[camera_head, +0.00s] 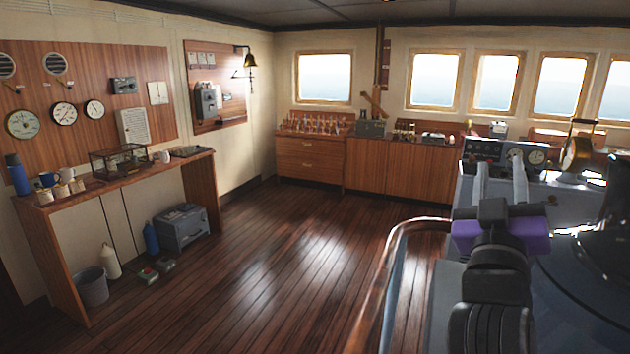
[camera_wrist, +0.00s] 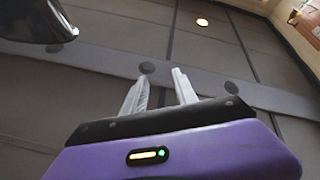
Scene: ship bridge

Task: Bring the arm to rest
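My gripper (camera_head: 501,184) is at the right of the head view, at the end of my black arm, with its purple body below the fingers. Its two pale fingers stand apart with nothing between them. In the wrist view my gripper (camera_wrist: 158,84) also shows open and empty, with the grey ceiling panels behind it. The fingers point upward in that view. Nothing is seen in contact with the fingertips.
A grey instrument console (camera_head: 512,156) with dials lies behind my gripper. A curved wooden handrail (camera_head: 376,290) runs left of my arm. A narrow wooden table (camera_head: 130,179) stands along the left wall. The dark plank floor (camera_head: 270,250) between is clear.

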